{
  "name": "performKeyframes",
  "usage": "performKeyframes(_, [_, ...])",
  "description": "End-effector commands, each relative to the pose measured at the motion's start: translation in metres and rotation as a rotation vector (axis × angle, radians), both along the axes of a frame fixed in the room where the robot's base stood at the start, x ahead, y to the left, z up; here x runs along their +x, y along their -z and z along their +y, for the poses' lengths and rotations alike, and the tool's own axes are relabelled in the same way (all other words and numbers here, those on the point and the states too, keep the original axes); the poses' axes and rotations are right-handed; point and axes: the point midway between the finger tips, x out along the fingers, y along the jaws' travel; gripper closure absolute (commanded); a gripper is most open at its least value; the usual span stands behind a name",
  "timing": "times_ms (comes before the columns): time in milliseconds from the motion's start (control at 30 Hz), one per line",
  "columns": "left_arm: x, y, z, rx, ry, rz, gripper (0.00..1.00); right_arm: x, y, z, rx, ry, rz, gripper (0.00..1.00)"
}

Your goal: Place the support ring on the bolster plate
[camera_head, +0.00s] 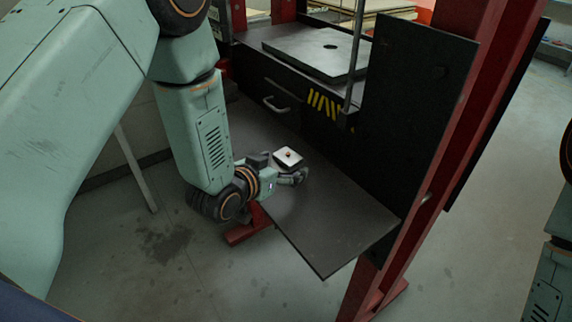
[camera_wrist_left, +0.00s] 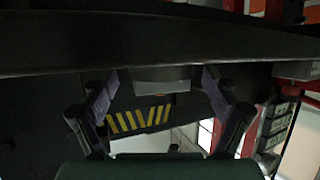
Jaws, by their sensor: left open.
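The bolster plate (camera_head: 322,47) is a flat grey plate with a dark round hole, at the top of the head view inside the red press frame. A pale square block with a small reddish-brown spot in its middle (camera_head: 288,157), which I take for the support ring, sits on the black shelf. My left gripper (camera_head: 287,167) is open low over the shelf, right at this block. In the left wrist view, a grey block (camera_wrist_left: 162,80) shows between the spread fingers, against the shelf edge; I cannot tell if they touch it. My right gripper is out of view.
The black shelf (camera_head: 335,226) is bare toward its near right corner. A black upright panel (camera_head: 412,105) and red posts (camera_head: 445,150) stand on the right. A drawer with a handle (camera_head: 276,105) and yellow stripes (camera_head: 326,104) is below the bolster plate. A thin vertical rod (camera_head: 355,55) stands by the plate.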

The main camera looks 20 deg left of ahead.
Motion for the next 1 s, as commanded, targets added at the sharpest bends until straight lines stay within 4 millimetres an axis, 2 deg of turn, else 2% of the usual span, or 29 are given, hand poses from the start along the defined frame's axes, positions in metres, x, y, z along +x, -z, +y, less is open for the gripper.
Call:
performKeyframes(300, [0.0044, 0.0014, -0.0002, -0.001, -0.001, 0.000, 0.14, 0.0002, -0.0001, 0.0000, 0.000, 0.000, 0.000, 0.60])
performKeyframes(1000, [0.0040, 0.0013, -0.0001, 0.000, -0.001, 0.000, 0.74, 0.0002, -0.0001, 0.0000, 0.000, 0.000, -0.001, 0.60])
